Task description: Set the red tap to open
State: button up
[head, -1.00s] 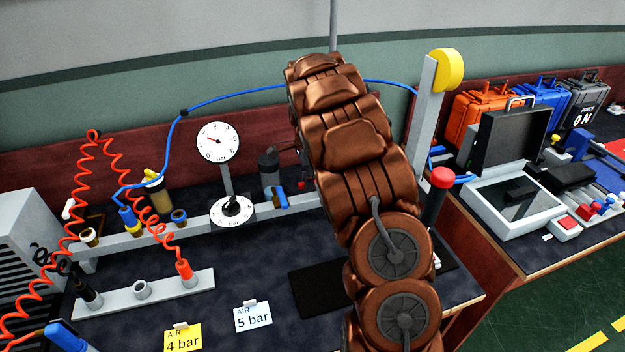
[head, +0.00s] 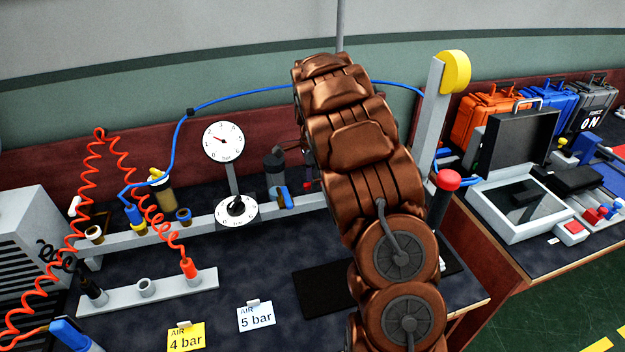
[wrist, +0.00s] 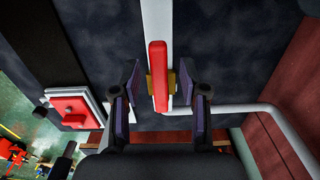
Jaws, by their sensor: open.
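The red tap's handle (wrist: 158,72) shows in the wrist view as a long red lever. It lies in line with a pale bar behind it, over a brass-coloured body (wrist: 171,82). My gripper (wrist: 160,78) is open, with one dark finger on each side of the lever. Gaps show between the lever and both fingers. In the head view my brown arm hides most of the area around my gripper, and I cannot make out the tap clearly there.
A gauge (head: 223,142) and dial (head: 237,208) stand further left. A post with a yellow disc (head: 455,72) and a red-topped post (head: 447,180) stand close to my arm's right.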

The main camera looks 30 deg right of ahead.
notch_tip(320, 180, up, 12)
jog(key=shift+f, duration=0.15)
dwell(0.3)
dwell(0.4)
